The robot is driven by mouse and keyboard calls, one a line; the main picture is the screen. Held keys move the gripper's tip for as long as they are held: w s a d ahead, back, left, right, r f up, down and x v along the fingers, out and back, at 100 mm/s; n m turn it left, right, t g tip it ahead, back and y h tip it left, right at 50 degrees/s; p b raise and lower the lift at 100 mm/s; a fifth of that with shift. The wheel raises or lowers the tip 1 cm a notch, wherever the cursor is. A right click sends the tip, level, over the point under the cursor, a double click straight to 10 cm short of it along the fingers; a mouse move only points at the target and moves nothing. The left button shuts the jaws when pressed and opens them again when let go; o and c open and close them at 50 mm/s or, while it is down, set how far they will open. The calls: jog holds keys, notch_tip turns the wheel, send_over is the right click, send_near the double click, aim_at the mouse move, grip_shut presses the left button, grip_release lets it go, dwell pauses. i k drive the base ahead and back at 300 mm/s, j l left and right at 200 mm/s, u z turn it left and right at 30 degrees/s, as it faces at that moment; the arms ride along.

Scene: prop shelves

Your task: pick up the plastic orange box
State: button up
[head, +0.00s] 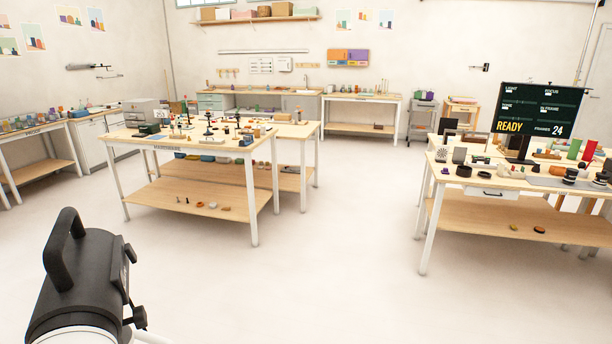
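I cannot make out a plastic orange box for certain; the objects on the tables are too small to tell. An orange panel or bin (358,55) shows in the wall organiser at the back, but I cannot tell whether it is a box. A black and white part of my own arm fills the lower left corner. No gripper fingers can be made out in the head view.
A wooden table (232,182) with many small items stands left of centre. Another table (440,205) stands at the right, with a black screen (541,110) above. Benches line the back and left walls. The floor (345,250) between the tables is clear.

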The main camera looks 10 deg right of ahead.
aim_at(553, 170)
jog(key=i+z, duration=0.3)
jog(key=i, duration=0.35)
jog(key=i+j+z, duration=0.3)
jog(key=i, duration=0.35)
jog(key=i+j+z, duration=0.1)
jog(key=i+z, duration=0.3)
jog(key=i, duration=1.35)
jog(key=i+z, duration=0.4)
jog(key=i, duration=0.15)
jog(key=i+z, duration=0.45)
jog(key=i, duration=0.15)
jog(key=i+j+z, duration=0.4)
jog(key=i+l+z, duration=0.2)
jog(key=z, duration=0.15)
jog(key=l+z, duration=0.3)
jog(key=l, duration=0.2)
jog(key=l+z, duration=0.25)
jog(key=l, duration=0.3)
jog(key=i+j, duration=0.9)
